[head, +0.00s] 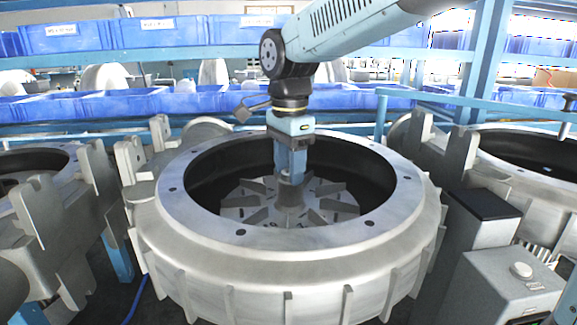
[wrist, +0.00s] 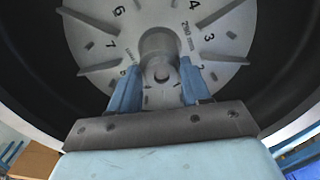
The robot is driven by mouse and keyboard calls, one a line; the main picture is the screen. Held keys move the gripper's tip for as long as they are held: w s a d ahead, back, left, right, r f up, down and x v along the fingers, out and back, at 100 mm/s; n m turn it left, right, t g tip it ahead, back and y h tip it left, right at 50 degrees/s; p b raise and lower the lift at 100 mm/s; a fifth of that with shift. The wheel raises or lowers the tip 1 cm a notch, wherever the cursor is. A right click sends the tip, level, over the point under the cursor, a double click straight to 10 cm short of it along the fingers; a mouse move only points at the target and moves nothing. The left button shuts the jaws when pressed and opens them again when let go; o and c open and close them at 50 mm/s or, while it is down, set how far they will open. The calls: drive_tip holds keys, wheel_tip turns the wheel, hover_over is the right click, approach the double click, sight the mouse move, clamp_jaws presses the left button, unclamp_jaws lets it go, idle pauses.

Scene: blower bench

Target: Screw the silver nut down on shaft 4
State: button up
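My gripper (head: 291,178) points straight down into the middle round housing, just over the hub of the bladed impeller (head: 258,207). In the wrist view my gripper's two blue fingers (wrist: 159,75) stand apart on either side of the grey hub (wrist: 160,44). A small round metal end (wrist: 161,72), like a shaft tip, shows between them, with visible space to each finger. I cannot make out a separate silver nut; it may be hidden or blend with the grey hub. The impeller face (wrist: 218,38) carries printed numbers, and no shaft label shows.
The housing's thick pale rim (head: 200,243) surrounds my gripper on all sides. Similar housings stand at the left (head: 20,160) and right (head: 545,165). A grey box with a button (head: 505,285) is at the front right. Blue bins (head: 70,38) line the shelves behind.

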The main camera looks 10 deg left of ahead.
drive_tip(key=n, duration=0.6)
drive_tip(key=shift+d+f+n, duration=0.2)
drive_tip(key=shift+f+n, duration=0.1)
drive_tip(key=shift+n, duration=0.1)
drive_tip(key=n, duration=0.6)
drive_tip(key=shift+n, duration=0.3)
clamp_jaws()
drive_tip(key=m, duration=1.2)
drive_tip(key=shift+a, duration=0.1)
drive_tip(key=m, duration=0.6)
drive_tip(key=shift+m, duration=0.4)
drive_tip(key=m, duration=0.6)
